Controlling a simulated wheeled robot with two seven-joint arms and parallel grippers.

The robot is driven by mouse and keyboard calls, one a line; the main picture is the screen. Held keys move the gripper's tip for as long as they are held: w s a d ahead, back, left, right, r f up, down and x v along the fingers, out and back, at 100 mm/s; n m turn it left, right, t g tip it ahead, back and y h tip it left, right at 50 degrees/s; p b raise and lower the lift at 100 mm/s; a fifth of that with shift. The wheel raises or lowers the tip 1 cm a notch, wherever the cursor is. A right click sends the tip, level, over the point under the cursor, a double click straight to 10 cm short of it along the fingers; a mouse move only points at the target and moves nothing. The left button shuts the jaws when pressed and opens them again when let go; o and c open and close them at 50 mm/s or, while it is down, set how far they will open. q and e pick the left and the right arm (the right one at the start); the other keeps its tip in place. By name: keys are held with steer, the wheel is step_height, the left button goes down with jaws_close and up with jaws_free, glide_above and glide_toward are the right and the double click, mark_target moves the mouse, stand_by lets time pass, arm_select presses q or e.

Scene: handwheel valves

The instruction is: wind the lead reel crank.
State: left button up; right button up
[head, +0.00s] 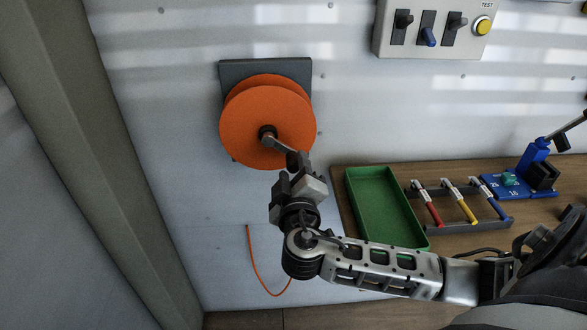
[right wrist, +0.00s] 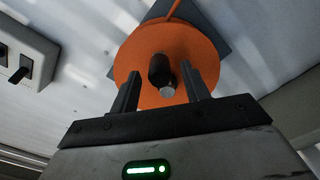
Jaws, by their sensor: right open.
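The lead reel (head: 250,125) is an orange disc on a dark square wall plate, left of centre in the head view. It fills the middle of the right wrist view (right wrist: 192,60). Its grey crank arm (head: 277,143) runs from the hub down to the right. The dark crank knob (right wrist: 159,70) points at the camera in the right wrist view, between the finger lines. My right gripper (right wrist: 165,85) is open, with one finger on each side of the knob. Whether a finger touches it I cannot tell. My left gripper is not in view.
An orange lead (head: 256,268) hangs below the reel. A wooden bench at right bears a green tray (head: 422,241), several coloured-handled tools in a rack (head: 507,223) and a blue fixture (head: 535,155). A switch panel (head: 385,45) is on the wall above.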

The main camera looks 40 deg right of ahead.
steer(key=shift+v, duration=2.75)
